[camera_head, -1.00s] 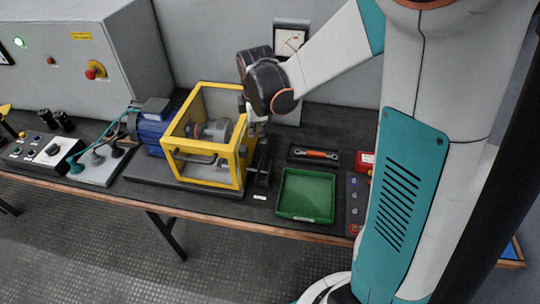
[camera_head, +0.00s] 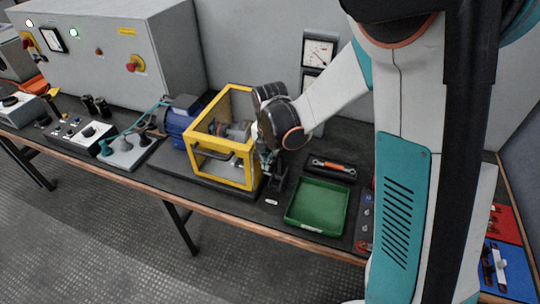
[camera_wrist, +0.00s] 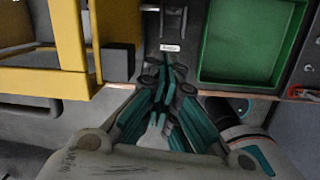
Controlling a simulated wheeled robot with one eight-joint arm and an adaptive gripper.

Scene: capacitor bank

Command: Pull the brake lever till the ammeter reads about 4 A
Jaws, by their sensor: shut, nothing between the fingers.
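My gripper (camera_wrist: 165,85) is shut with teal fingers pressed together and nothing between them. In the head view my gripper (camera_head: 268,162) is low beside the right side of the yellow guard frame, partly hidden by my wrist. A dark upright bracket (camera_head: 278,182), apparently the brake lever's mount, stands there behind a small white label (camera_head: 271,201). In the wrist view the dark bracket (camera_wrist: 174,18) is above the label (camera_wrist: 170,47); the lever's handle cannot be made out. A dial meter (camera_head: 319,50) hangs on the wall. Another dial (camera_head: 53,39) is on the grey cabinet. Neither reading is legible.
The yellow guard frame (camera_head: 250,140) around the machine is close at left. A green tray (camera_head: 317,205) is at right, with a black tray (camera_head: 331,167) holding an orange-handled tool behind it. A blue motor (camera_head: 184,122) stands further left.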

